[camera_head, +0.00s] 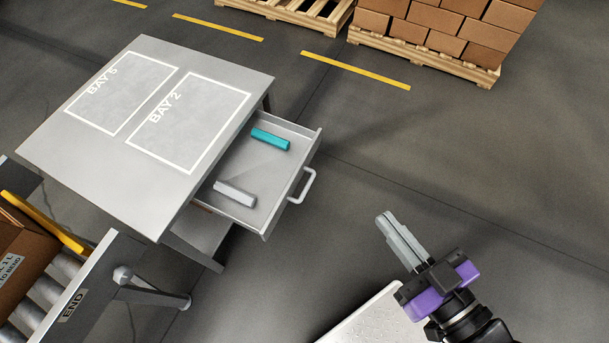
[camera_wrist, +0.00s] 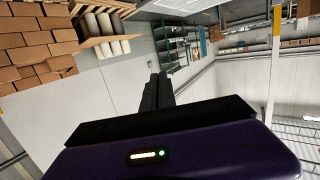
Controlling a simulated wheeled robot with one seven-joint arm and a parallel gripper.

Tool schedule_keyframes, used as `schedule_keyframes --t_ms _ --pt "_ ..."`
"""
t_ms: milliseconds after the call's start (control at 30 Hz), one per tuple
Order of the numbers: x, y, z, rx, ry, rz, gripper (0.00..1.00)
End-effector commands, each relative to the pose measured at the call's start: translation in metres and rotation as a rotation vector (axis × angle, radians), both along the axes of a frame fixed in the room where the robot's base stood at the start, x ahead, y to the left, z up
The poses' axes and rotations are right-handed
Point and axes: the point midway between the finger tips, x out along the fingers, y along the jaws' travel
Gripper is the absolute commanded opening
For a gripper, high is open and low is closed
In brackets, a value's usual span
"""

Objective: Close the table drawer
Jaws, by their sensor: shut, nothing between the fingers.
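The grey table (camera_head: 146,120) stands at the left in the head view, with its drawer (camera_head: 274,171) pulled out on its right side. The drawer has a pale bar handle (camera_head: 304,186) on its front. Inside the drawer lie a teal block (camera_head: 270,139) and a light grey block (camera_head: 235,193), apart from each other. My gripper (camera_head: 387,220) is to the right of the handle and lower in the picture, clear of the drawer. Its fingers are shut together and hold nothing. They also show in the wrist view (camera_wrist: 158,88), where neither the drawer nor the table is seen.
A roller conveyor (camera_head: 40,290) with a cardboard box (camera_head: 22,255) stands at the lower left, near the table. A pallet of brown boxes (camera_head: 440,28) is at the top. The floor between my gripper and the drawer looks clear.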

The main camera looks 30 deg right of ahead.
Motion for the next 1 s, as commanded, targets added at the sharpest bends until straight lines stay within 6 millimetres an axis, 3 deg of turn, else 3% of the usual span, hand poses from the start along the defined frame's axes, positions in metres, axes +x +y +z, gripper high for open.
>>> schedule_keyframes --t_ms 100,367,700,867,1000 --pt "0.035 -0.033 -0.031 0.013 -0.064 -0.095 0.0" --pt "0.099 -0.117 -0.119 0.177 -0.031 -0.292 0.0" --pt "0.178 -0.218 -0.232 0.6 0.101 -0.436 0.0" --pt "0.215 -0.243 -0.266 0.876 0.191 -0.399 0.0" --pt "0.237 -0.23 -0.279 1.13 0.313 -0.271 0.0"
